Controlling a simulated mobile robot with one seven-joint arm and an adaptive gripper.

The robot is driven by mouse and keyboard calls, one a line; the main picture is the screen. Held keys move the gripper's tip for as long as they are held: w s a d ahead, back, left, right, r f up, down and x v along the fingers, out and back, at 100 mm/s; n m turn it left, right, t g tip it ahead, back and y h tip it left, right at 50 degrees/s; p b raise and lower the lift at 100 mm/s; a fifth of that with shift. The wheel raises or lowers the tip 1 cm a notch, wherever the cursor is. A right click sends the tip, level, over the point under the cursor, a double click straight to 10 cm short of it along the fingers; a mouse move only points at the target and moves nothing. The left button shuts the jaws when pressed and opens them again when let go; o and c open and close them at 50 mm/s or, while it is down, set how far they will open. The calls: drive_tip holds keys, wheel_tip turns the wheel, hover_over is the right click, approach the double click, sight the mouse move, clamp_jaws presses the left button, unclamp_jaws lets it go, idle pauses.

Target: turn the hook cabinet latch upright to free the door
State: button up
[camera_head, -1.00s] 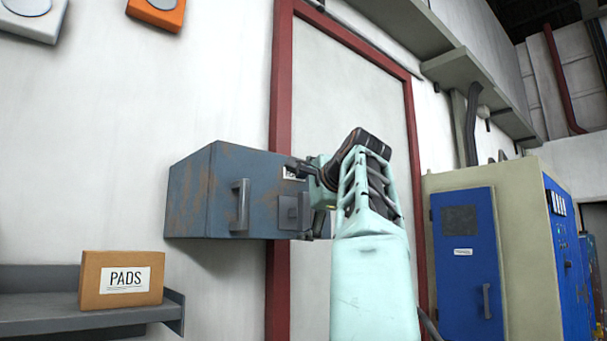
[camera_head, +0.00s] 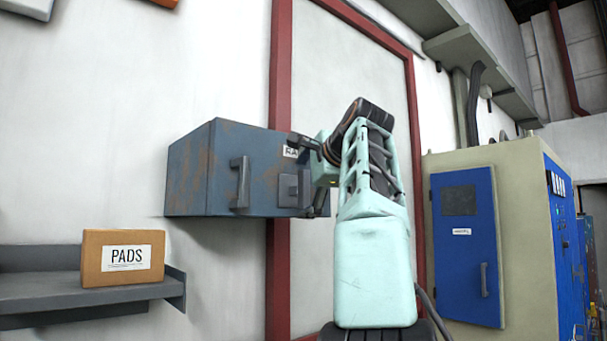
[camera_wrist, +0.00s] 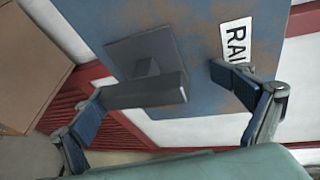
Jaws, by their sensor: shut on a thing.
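The hook cabinet (camera_head: 262,150) is a rusty blue-grey box on the wall, with its door closed and a bar handle (camera_head: 240,182) on it. The latch, a grey square plate with a bar standing off it, sits on the door's right side (camera_head: 288,188). In the wrist view the latch bar (camera_wrist: 145,92) runs left to right, roughly across the label's line of text, so it looks close to upright. My gripper (camera_wrist: 156,83) has one finger at each end of the bar and is shut on it. In the head view my gripper (camera_head: 310,178) partly hides the latch.
A white label (camera_wrist: 236,42) is beside the right finger. A shelf (camera_head: 90,298) with a PADS box (camera_head: 122,257) is at lower left. A red-framed panel (camera_head: 281,90) is behind the cabinet. A blue-doored electrical cabinet (camera_head: 468,245) stands at right.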

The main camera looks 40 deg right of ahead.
sight(304, 178)
drive_tip(key=shift+t, duration=0.3)
drive_tip(key=v, duration=0.2)
drive_tip(key=b+v, duration=0.1)
drive_tip(key=a+v, duration=0.1)
drive_tip(key=v, duration=0.1)
drive_tip(key=shift+s+a+r, duration=0.15)
drive_tip(key=shift+r, duration=0.2)
drive_tip(key=s, duration=0.1)
drive_tip(key=s+a+b, duration=0.1)
drive_tip(key=s, duration=0.1)
drive_tip(key=shift+f, duration=0.2)
drive_tip(key=shift+f+b+v, duration=0.2)
drive_tip(key=shift+b+v, duration=0.05)
drive_tip(key=shift+v, duration=0.8)
drive_tip(key=shift+f+b+v, duration=0.25)
drive_tip(key=shift+v, duration=0.8)
drive_tip(key=shift+a, duration=0.15)
drive_tip(key=shift+s, duration=0.15)
